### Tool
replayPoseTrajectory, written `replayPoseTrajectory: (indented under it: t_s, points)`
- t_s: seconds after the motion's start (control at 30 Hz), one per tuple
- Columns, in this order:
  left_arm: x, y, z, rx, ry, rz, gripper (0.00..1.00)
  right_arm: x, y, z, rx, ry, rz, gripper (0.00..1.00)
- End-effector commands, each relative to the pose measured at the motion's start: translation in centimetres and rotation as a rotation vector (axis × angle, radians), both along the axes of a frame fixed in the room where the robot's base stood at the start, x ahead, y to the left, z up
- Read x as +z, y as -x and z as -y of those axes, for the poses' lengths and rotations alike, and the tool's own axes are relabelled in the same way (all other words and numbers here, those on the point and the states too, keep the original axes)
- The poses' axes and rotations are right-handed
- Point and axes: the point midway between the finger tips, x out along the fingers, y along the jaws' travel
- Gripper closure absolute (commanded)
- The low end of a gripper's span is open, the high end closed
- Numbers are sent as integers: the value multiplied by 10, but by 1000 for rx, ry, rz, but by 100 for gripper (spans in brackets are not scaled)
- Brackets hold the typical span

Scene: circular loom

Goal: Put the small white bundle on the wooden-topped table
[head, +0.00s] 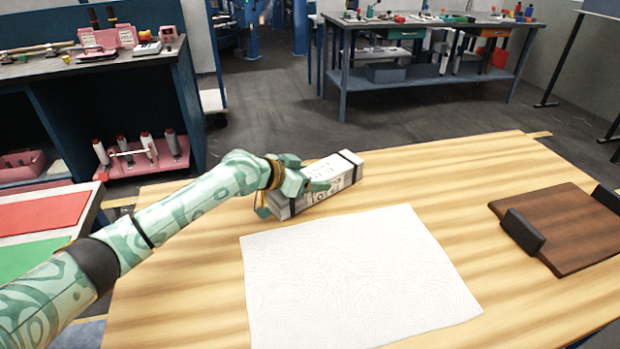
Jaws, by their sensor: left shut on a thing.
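The small white bundle (340,171) is a long white packet with a black band near each end and dark print on its side. It is at the far left part of the wooden-topped table (450,172), behind a white sheet. My left gripper (300,184) reaches in from the left and is shut on the bundle near its left end. The bundle looks at or very close to the table top; I cannot tell whether it touches. My right gripper is not in view.
A white textured sheet (355,275) lies flat in the middle of the table. A dark brown board with black end blocks (570,230) lies at the right. Bare wood shows between them. A dark workbench (90,65) with spools below stands at the left.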

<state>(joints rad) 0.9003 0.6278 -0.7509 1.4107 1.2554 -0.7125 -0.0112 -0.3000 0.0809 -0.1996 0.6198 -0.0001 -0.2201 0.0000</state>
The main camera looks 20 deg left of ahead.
Motion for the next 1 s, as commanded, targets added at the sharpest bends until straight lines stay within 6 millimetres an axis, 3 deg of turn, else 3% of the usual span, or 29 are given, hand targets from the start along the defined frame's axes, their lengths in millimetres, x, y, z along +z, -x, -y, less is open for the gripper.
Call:
replayPoseTrajectory:
  t_s: [0.13,0.17,0.2,0.23,0.57,1.0]
  points:
    - [-2,0,0,0,2,2,73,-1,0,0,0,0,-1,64]
    - [-2,0,0,0,0,0,26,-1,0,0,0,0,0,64]
    - [-2,0,0,0,0,0,15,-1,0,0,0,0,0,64]
    - [-2,0,0,0,0,0,13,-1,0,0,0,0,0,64]
    - [3,1,-1,0,-1,1,13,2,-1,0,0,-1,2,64]
    - [49,69,-45,-1,-3,2,13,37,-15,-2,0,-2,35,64]
